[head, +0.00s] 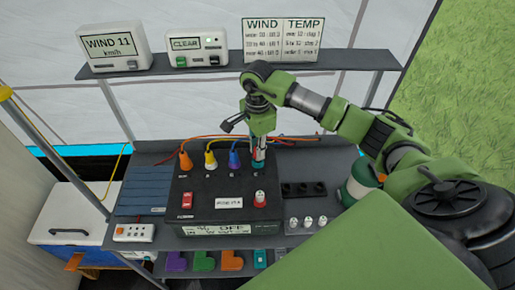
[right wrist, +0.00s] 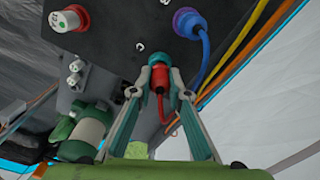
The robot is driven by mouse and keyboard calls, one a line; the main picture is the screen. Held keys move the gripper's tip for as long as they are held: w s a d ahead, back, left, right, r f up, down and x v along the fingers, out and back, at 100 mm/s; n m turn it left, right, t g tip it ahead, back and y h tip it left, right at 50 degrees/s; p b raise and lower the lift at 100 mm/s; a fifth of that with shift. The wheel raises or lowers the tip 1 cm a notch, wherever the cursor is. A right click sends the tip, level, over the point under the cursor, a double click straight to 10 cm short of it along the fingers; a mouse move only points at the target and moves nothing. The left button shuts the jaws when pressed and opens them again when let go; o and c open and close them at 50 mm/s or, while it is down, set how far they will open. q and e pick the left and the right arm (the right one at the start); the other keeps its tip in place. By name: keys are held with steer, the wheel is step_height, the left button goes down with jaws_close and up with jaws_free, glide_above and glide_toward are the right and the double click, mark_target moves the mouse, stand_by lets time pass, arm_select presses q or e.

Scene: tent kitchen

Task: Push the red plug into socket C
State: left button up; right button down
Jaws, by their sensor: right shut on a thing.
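The red plug (right wrist: 160,98) is held between the fingers of my right gripper (right wrist: 160,88) in the right wrist view. Its front end points at the dark power box (right wrist: 120,25), with a teal round part (right wrist: 160,59) at its tip. In the head view my right gripper (head: 258,158) reaches down over the box (head: 205,200) at the rightmost place in the row of plugs, right of the blue plug (head: 234,160). The fingers largely hide the red plug and the socket there, so I cannot tell how deep it sits. My left gripper is not in view.
Orange (head: 185,161) and yellow (head: 210,160) plugs with cables stand left of the blue one. A red-based knob (head: 260,199) and red switch (head: 187,200) are on the box. A green canister (head: 362,180) stands right. A shelf (head: 300,60) with displays runs behind.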

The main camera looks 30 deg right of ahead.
steer(key=shift+f+b, duration=0.7)
steer(key=shift+f, duration=0.15)
steer(key=c, duration=1.8)
jaws_free()
steer(key=shift+c, duration=0.2)
step_height(320, 180, up, 12)
steer(key=shift+r, duration=0.1)
